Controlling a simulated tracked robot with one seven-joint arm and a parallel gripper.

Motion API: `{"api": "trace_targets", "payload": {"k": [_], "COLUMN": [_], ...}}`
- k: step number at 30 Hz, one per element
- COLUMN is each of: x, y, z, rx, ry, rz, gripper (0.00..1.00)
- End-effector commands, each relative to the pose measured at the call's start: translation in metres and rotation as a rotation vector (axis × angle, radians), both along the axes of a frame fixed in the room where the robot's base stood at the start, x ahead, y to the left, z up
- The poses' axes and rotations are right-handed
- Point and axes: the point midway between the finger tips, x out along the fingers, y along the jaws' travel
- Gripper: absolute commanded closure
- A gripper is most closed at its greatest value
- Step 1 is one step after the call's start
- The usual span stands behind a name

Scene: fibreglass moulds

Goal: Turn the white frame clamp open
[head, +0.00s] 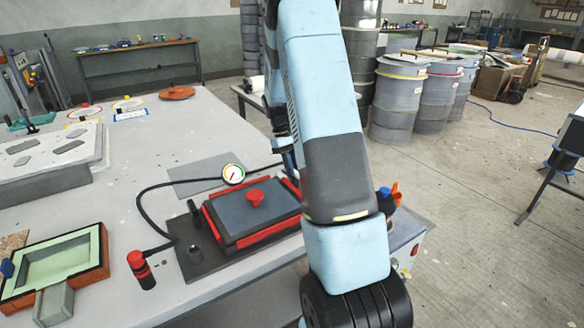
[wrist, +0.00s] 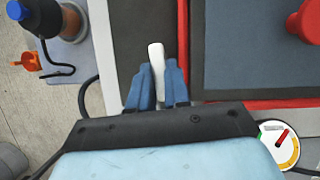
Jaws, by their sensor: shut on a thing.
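The white frame clamp (wrist: 156,57) shows in the wrist view as a short white lever, standing beside the red frame edge on a dark plate. My gripper (wrist: 157,76) has its blue fingers on either side of the lever and is shut on it. The lever's lower part is hidden between the fingers. The red frame (head: 267,235) surrounds a dark grey panel (head: 240,217) with a red knob (head: 256,198) on top. In the head view my arm hides the gripper and the white clamp.
A pressure gauge (head: 233,174) with a black hose lies behind the frame. A red-capped cylinder (head: 141,269) and a green-lined mould (head: 62,258) stand to the left. A blue-capped item with an orange valve (wrist: 28,62) is close to my gripper. Grey drums (head: 398,100) stand behind.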

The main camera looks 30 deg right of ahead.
Motion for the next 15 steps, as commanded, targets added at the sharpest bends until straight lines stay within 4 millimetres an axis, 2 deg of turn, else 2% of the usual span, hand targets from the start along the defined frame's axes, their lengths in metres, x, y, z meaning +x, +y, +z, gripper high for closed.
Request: {"api": "trace_targets", "payload": {"k": [6,15], "x": [0.0026,0.0026], "y": [-0.0013,-0.0018], "z": [0.0013,0.0015], "rx": [-0.001,-0.002], "ry": [-0.007,-0.007], "rz": [-0.087,-0.129], "gripper": [1.0,1.0]}}
